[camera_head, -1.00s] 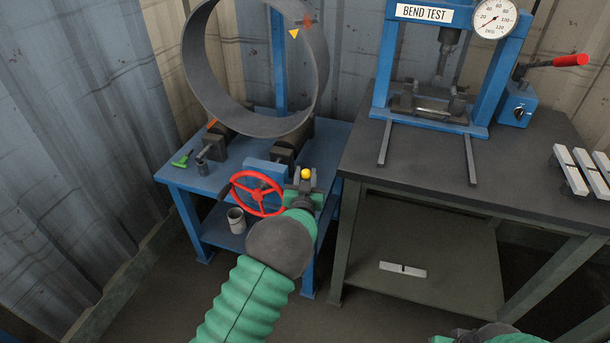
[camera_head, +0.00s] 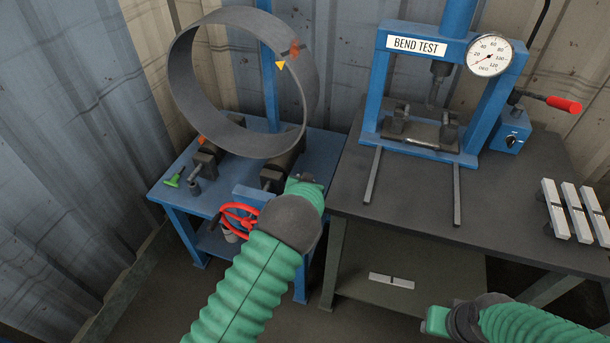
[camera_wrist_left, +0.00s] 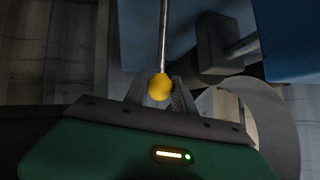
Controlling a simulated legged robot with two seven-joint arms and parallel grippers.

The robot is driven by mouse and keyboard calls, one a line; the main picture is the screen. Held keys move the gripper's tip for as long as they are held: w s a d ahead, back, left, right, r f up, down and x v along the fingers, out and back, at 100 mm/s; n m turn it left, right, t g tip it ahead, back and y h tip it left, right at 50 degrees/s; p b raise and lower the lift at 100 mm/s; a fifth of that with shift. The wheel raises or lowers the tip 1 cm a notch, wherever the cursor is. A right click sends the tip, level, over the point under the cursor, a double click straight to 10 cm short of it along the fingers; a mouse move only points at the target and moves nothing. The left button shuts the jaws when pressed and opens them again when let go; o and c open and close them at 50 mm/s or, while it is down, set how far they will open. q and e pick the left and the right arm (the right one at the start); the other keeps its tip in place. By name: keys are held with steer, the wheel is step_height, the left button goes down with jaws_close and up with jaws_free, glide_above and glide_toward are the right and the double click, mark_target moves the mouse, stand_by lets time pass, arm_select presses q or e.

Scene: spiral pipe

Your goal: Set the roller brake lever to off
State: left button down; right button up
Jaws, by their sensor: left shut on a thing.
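The lever with a yellow ball knob (camera_wrist_left: 160,87) on a thin metal rod shows in the left wrist view. My left gripper (camera_wrist_left: 158,92) is shut on this knob, with a finger on either side. In the head view the left gripper (camera_head: 306,183) is at the right end of the blue roller stand (camera_head: 222,160), and its wrist hides the knob. No off marking can be read.
A large grey ring (camera_head: 185,90) stands on the rollers. A red handwheel (camera_head: 239,219) is left of my left wrist. A green handle (camera_head: 173,180) is at the stand's left. The bend test press (camera_head: 378,85) stands on the dark bench (camera_head: 400,215) with white blocks (camera_head: 575,210).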

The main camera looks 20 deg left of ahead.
arm_select(q)
steer(key=shift+w+d+f, duration=0.15)
steer(key=shift+w, duration=0.4)
arm_select(e)
steer(key=shift+w+f, duration=0.1)
steer(key=shift+w, duration=0.1)
arm_select(q)
steer(key=c, duration=1.4)
jaws_free()
steer(key=o, duration=0.3)
steer(key=shift+w, duration=0.1)
steer(key=shift+o, duration=0.2)
arm_select(e)
steer(key=shift+w, duration=0.1)
